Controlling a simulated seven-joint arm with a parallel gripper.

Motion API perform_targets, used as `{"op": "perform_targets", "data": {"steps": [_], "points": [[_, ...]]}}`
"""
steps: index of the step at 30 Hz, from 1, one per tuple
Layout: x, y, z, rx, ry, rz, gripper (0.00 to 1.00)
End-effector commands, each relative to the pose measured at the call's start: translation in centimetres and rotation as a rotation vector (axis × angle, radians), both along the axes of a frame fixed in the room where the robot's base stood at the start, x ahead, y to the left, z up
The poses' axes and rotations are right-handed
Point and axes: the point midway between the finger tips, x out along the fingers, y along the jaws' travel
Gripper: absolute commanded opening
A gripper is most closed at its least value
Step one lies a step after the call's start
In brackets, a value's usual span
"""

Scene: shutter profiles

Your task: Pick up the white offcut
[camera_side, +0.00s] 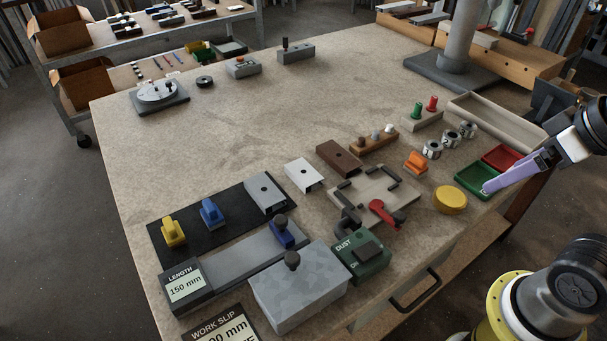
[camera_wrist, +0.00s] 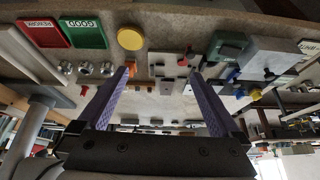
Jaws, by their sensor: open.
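The white offcut (camera_side: 304,174) is a short white channel-shaped piece with a dark hole in its top. It lies on the bench between a brown piece (camera_side: 339,157) and a grey piece (camera_side: 265,193). My gripper (camera_side: 489,187) is at the right, over the green tray, well away from the offcut; one purple finger shows there. In the wrist view my gripper (camera_wrist: 162,76) has its two purple fingers wide apart with nothing held between them. Small pieces show beyond the fingertips in that view, but I cannot tell surely which is the white offcut.
A fixture plate (camera_side: 373,199) with dark clamps and a red lever, a yellow disc (camera_side: 450,199) and an orange clip (camera_side: 416,162) lie between my gripper and the offcut. A green dust box (camera_side: 361,257) and grey block (camera_side: 299,286) stand in front.

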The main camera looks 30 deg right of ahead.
Motion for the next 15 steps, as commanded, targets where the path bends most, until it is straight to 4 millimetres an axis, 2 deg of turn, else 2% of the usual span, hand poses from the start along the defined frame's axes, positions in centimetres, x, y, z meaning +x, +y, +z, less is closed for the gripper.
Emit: {"op": "perform_targets", "data": {"steps": [1, 5, 8, 12, 15], "points": [[0.5, 0.0, 1.4, 0.007, -0.02, -0.012, 1.0], [2.9, 0.2, 4.7, 0.027, -0.015, -0.043, 1.0], [5.9, 0.6, 7.1, 0.043, 0.013, -0.058, 1.0], [10.9, 1.6, 9.5, 0.058, 0.067, -0.066, 1.0], [14.7, 2.7, 10.2, 0.064, 0.113, -0.066, 1.0]]}}
